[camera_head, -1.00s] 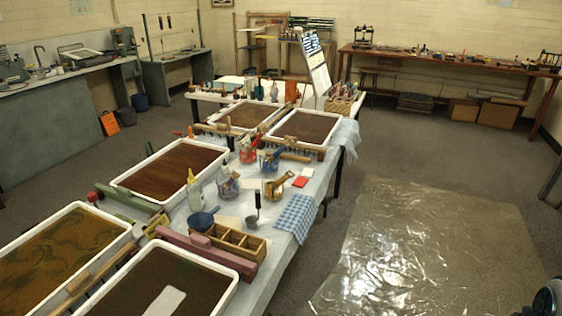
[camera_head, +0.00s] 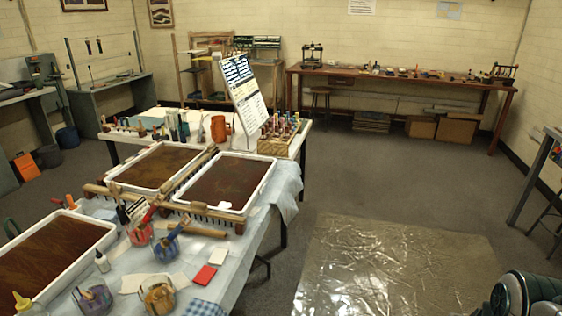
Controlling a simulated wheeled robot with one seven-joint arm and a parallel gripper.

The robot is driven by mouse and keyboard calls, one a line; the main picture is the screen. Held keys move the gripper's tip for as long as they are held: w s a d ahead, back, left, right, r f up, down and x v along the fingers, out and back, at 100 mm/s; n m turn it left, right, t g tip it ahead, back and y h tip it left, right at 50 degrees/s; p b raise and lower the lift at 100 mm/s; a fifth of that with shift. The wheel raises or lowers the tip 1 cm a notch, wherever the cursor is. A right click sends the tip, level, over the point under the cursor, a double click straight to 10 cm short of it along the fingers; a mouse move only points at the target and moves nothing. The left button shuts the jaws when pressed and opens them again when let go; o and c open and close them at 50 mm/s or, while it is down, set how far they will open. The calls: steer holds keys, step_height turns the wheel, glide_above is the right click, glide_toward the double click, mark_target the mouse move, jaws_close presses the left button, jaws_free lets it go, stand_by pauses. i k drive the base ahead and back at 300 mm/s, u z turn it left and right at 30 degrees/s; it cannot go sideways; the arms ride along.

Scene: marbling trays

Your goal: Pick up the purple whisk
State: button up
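I cannot make out a purple whisk for certain in the head view. Several clear jars with brushes or tools stand on the near table, among them a jar with purplish contents (camera_head: 92,297), a jar with a blue-handled tool (camera_head: 166,246) and a jar with a red-handled tool (camera_head: 140,232). Their contents are too small to tell apart. My gripper is not in view.
The cloth-covered table (camera_head: 240,250) holds marbling trays, including a right tray (camera_head: 268,172) and a left tray (camera_head: 98,262). A shiny plastic sheet (camera_head: 395,268) lies on the floor to the right. Grey floor (camera_head: 375,180) is open beyond it. A long bench (camera_head: 400,78) lines the back wall.

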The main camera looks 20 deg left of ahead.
mark_target(90, 296)
steer(key=i, duration=2.35)
steer(key=u, duration=4.4)
steer(key=i, duration=1.5)
